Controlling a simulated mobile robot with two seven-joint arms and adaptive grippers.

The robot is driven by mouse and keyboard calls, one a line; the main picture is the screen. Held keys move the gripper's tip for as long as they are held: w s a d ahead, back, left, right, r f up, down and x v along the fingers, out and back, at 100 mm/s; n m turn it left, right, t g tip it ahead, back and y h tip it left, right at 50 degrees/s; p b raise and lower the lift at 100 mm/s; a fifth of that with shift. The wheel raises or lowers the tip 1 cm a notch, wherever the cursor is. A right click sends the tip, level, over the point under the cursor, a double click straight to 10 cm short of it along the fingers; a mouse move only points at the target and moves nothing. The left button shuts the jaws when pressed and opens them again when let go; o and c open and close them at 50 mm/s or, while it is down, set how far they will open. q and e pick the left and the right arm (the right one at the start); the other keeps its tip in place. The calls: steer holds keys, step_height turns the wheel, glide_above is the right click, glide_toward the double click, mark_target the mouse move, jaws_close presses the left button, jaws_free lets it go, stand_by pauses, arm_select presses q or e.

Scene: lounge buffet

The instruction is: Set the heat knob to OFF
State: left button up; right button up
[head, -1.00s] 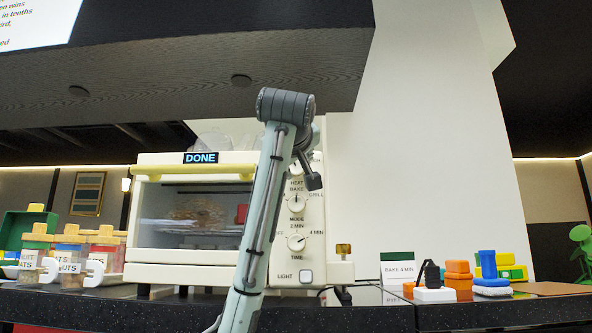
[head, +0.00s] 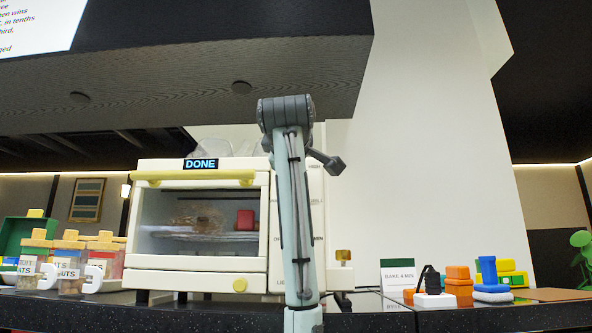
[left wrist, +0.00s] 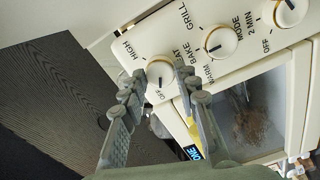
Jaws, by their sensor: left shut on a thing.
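The cream toaster oven (head: 150,225) stands on the counter, its blue display reading DONE. In the left wrist view, the round heat knob (left wrist: 159,74) sits at the end of the panel between the labels HIGH and OFF. Its dark pointer mark appears to face OFF. My left gripper (left wrist: 160,77) is shut on this knob, one finger on each side. In the head view, my arm hides the knob column and the gripper. My right gripper is in neither view.
The mode knob (left wrist: 220,42) and time knob (left wrist: 290,12) are beside the heat knob. Labelled jars (head: 68,262) stand left of the oven. A small sign (head: 398,274) and colored blocks (head: 459,280) stand on the counter at right.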

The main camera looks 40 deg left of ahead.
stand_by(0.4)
arm_select(q)
steer(key=o, duration=1.1)
steer(key=shift+o, duration=0.2)
steer(key=shift+s, duration=0.1)
steer(key=v, duration=1.2)
steer(key=shift+a, duration=0.1)
